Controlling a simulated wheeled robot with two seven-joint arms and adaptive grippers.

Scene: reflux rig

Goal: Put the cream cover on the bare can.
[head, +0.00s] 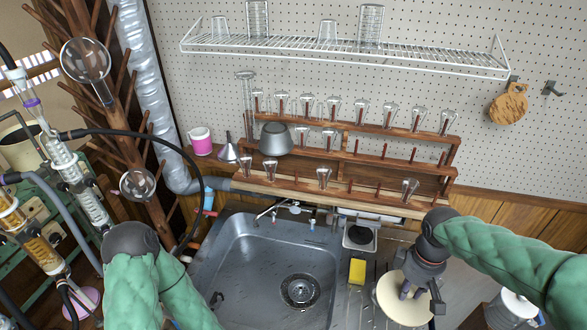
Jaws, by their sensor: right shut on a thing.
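The cream cover (392,312) is a round, pale disc at the lower right, just right of the sink. My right gripper (406,292) is above it and shut on its middle, partly hiding it. A pale metallic can (510,309) stands low at the right edge of the view, to the right of the cover and apart from it. Its top is partly hidden, and I cannot tell surely whether it is bare. My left gripper (130,240) is left of the sink; its fingers are hidden behind the dark wrist.
A steel sink (230,285) lies in the middle. A yellow sponge (357,272) and a small square container (360,237) are between it and my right gripper. A wooden rack (400,165) with several glasses stands behind. Glass apparatus (75,175) crowds the left.

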